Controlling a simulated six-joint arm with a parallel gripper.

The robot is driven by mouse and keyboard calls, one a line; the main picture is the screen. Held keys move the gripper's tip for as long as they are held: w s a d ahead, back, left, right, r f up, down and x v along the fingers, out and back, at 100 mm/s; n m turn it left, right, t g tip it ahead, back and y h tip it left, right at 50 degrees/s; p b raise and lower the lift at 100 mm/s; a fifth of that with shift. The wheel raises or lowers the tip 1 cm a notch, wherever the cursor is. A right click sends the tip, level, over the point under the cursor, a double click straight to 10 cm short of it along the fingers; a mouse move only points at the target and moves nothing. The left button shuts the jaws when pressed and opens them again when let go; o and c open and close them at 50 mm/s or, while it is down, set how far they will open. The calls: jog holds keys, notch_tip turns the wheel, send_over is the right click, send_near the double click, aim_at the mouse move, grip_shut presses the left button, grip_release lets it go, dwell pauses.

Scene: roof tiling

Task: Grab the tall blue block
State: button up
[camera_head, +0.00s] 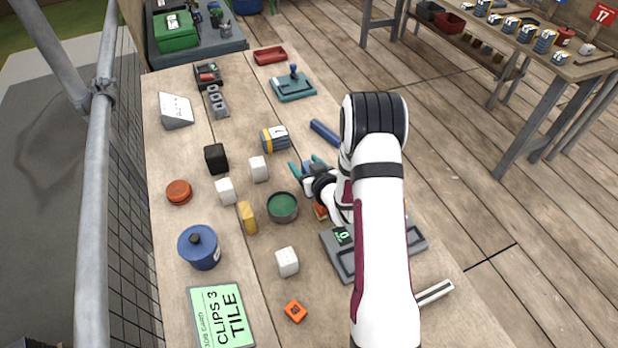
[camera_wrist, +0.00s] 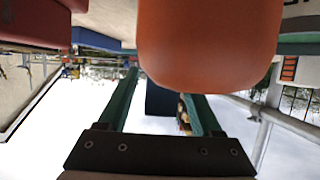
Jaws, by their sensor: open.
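My gripper (camera_head: 307,167) is low over the right side of the workbench, its two teal fingers apart. In the wrist view the fingers (camera_wrist: 160,88) are open, with a dark blue block (camera_wrist: 160,99) showing between or just beyond them. A bit of blue also shows between the fingers in the head view, mostly hidden by the gripper. I cannot tell whether the fingers touch it. A separate long blue bar (camera_head: 325,132) lies on the bench just beyond the gripper.
A large orange object (camera_wrist: 208,42) fills the upper wrist view. White cubes and a yellow block (camera_head: 248,217) stand to the left.

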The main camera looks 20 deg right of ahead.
grip_shut()
dwell(0.3)
